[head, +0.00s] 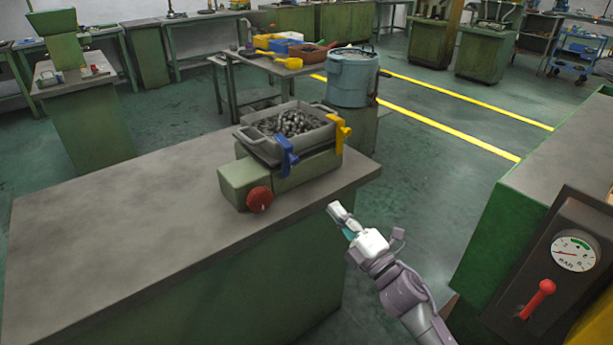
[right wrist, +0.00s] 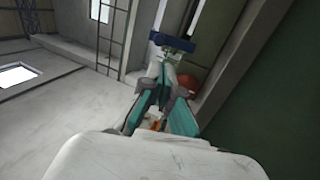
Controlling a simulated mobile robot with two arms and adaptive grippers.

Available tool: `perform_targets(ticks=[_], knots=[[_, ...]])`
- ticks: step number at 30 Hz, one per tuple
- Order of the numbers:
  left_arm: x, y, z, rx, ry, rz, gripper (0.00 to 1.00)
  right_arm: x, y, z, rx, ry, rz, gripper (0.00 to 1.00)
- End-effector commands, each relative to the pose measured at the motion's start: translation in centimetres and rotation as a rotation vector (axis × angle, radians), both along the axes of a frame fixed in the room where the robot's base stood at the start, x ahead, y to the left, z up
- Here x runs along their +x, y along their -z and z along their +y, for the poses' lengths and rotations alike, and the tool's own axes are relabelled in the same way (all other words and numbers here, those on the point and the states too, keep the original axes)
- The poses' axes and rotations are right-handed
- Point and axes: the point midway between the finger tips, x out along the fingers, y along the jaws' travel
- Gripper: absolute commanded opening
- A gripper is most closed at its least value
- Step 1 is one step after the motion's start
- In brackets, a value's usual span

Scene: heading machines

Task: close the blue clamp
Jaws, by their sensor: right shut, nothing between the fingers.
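The blue clamp (head: 287,155) sits on the front side of a grey tray (head: 243,134) filled with metal parts, on a green machine (head: 237,178). A yellow clamp (head: 341,131) is at the tray's right end. My right gripper (head: 335,210) is in front of and below the clamps, just off the table's right front edge, apart from both. It is shut and empty. In the right wrist view, a blue piece, seemingly the blue clamp (right wrist: 173,42), shows beyond my right fingertips (right wrist: 161,68). I cannot tell the clamp's exact state. My left gripper is not in view.
A red knob (head: 259,199) sticks out at the machine's front. The table (head: 110,230) is bare to the left. A blue barrel (head: 352,78) stands behind the machine. A panel with a gauge (head: 574,252) and red lever (head: 538,299) is at right.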

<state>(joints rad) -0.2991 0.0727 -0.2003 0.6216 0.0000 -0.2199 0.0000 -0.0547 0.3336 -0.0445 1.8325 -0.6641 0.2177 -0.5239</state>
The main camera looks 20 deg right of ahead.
Motion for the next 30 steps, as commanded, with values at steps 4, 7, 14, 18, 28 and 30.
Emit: perform_targets(ticks=[4,7,14,18,28,30], knots=[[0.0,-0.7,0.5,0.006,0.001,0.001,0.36,1.8,-0.9,0.6,0.002,-0.001,-0.001,0.0],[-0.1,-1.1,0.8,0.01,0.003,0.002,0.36,3.6,-1.5,1.2,0.003,-0.001,-0.001,0.0],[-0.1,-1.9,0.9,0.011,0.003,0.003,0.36,8.2,-2.9,2.6,0.005,0.0,0.002,0.0],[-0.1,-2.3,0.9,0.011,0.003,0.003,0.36,10.4,-3.5,3.4,0.006,0.0,0.003,0.0],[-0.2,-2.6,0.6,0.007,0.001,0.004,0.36,12.5,-3.9,4.1,0.005,0.0,0.005,0.0],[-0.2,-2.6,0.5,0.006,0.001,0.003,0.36,12.5,-3.9,4.1,0.005,0.0,0.005,0.0]])
